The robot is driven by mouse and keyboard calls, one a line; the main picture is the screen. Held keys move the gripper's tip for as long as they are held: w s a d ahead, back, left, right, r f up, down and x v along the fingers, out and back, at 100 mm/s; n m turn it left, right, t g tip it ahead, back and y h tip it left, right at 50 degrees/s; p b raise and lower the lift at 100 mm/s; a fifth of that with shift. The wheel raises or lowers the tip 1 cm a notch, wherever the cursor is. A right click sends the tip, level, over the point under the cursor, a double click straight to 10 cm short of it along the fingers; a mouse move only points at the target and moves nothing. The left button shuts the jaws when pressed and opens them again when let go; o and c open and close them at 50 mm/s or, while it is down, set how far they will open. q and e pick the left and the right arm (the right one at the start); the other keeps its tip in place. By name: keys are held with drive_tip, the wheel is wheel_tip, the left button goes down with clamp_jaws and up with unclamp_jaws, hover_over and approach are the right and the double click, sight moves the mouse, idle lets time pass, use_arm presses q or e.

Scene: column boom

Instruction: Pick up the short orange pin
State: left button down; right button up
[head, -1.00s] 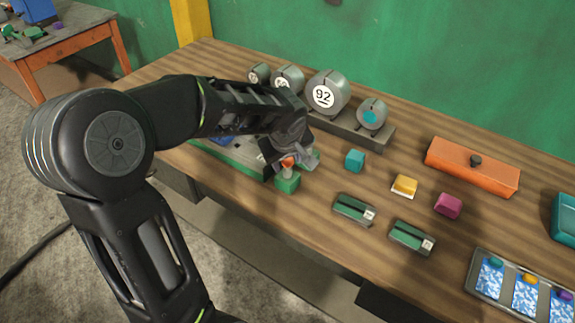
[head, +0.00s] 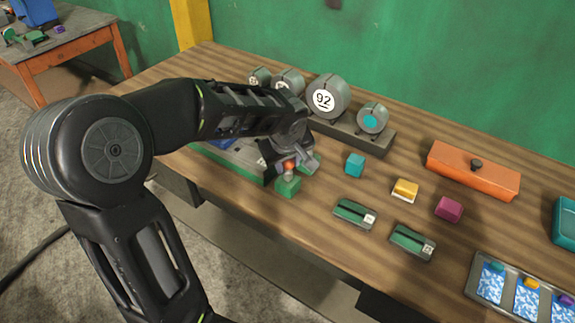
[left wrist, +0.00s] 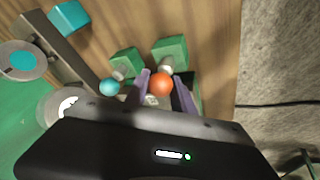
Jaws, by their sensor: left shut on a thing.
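The short orange pin shows as a round orange head (left wrist: 162,84) between the two fingers of my left gripper (left wrist: 163,78) in the left wrist view. In the head view the orange head (head: 289,166) shows just below the left hand, above a green block (head: 288,187). My left gripper is shut on this pin. Whether the pin's foot is still in the block is unclear. A light-blue-headed pin (left wrist: 110,87) is beside the fingers in the left wrist view. My right gripper is not in view.
Round grey weights (head: 327,94) stand on a dark rack behind the hand.

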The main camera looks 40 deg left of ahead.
use_arm(q)
wheel_tip(320, 180, up, 9)
drive_tip(key=shift+r+b, duration=0.2)
drive_tip(key=shift+b, duration=0.1)
idle(0.6)
